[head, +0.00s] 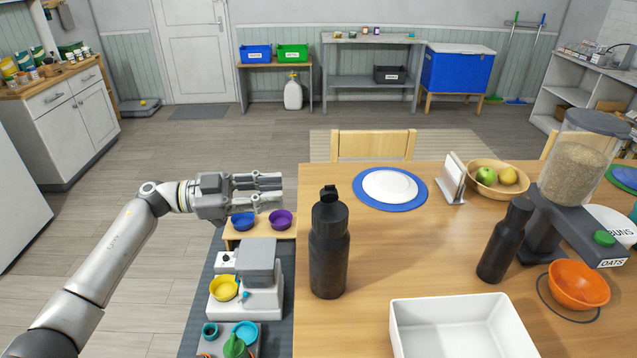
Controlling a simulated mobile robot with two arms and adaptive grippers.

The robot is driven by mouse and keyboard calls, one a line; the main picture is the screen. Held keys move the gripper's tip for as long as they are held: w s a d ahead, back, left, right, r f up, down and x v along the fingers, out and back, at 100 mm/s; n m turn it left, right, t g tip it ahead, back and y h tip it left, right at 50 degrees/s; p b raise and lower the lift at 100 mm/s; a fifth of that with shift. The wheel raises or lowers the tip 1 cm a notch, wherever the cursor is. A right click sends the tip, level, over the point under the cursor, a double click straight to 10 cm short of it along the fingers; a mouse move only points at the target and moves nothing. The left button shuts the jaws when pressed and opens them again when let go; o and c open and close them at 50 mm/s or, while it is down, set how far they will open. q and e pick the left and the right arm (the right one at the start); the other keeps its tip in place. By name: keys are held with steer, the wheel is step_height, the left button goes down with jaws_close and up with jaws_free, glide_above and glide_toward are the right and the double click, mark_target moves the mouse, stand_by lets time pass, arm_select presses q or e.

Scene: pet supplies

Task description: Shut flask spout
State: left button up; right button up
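A tall black flask (329,250) stands upright near the left edge of the wooden table. A small black spout piece (329,194) sticks up from its lid; at this size I cannot tell its exact angle. My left gripper (277,188) is to the left of the flask's top, pointing right. Its fingers are apart with nothing between them, and it does not touch the flask. A second dark bottle (506,242) with a plain top stands further right on the table. My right gripper is not in view.
A white tray (398,332) lies at the table's front. Behind the flask is a blue-rimmed plate (366,200). A grain dispenser (583,170), fruit bowl (484,187) and orange bowl (577,287) stand right. Below my gripper is a low stand with blue (243,223) and purple (281,220) bowls.

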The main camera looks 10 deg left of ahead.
mark_target(329, 193)
arm_select(q)
steer(key=p+x, duration=0.1)
steer(key=x, duration=0.3)
steer(key=p+x, duration=0.2)
steer(key=x, duration=0.3)
steer(key=shift+r, duration=0.2)
steer(key=shift+w+d+f+p, duration=0.15)
steer(key=shift+d+p, duration=0.15)
steer(key=shift+d, duration=0.15)
jaws_close()
